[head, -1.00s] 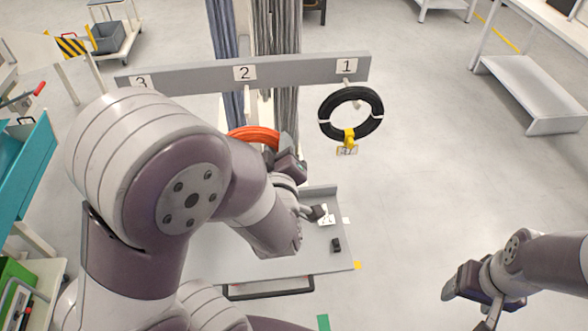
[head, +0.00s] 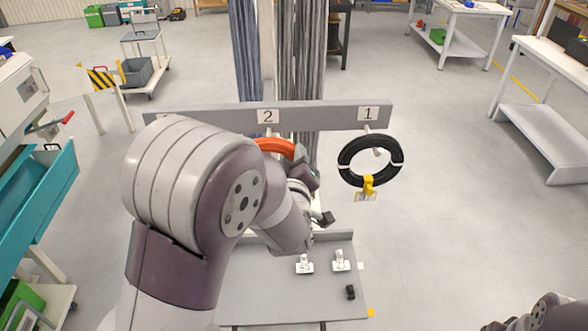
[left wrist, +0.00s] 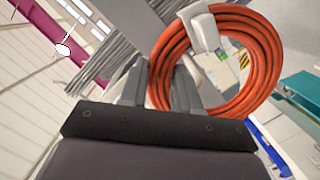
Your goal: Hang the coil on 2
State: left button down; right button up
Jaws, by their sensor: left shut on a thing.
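The orange coil (head: 275,146) is just below the label 2 (head: 268,116) on the grey rail, partly hidden behind my left arm. My left gripper (head: 303,172) is shut on the coil's edge. In the left wrist view, the orange coil (left wrist: 262,62) stands beyond the fingers of my left gripper (left wrist: 158,88), with a white piece across its upper part. I cannot tell whether the coil is around the peg under 2. Only part of my right arm shows at the lower right edge; its gripper's jaws cannot be made out.
A black coil (head: 346,151) with a yellow tag hangs under label 1 (head: 367,114). Below the rail, a grey table (head: 255,290) carries white clips and a small black piece (head: 350,292). Grey cables hang behind the rail.

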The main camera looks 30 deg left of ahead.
pick_arm(q)
jog(key=x, duration=0.4)
jog(key=shift+w+a+r, duration=0.1)
jog(key=shift+a+r, duration=0.15)
jog(key=shift+a, duration=0.15)
jog(key=shift+f+b, duration=0.7)
jog(key=shift+f, duration=0.1)
jog(key=shift+f+b, duration=0.6)
jog(key=shift+b, duration=0.05)
jog(key=shift+c, duration=0.5)
grip_release()
jog(key=shift+d+f+v, duration=0.15)
jog(key=shift+d+v, duration=0.05)
jog(key=shift+v, duration=1.15)
jog(key=shift+d+f+v, duration=0.15)
jog(key=shift+v, duration=1.15)
jog(key=v, duration=0.5)
jog(key=shift+d+f, duration=0.3)
jog(key=shift+d, duration=0.05)
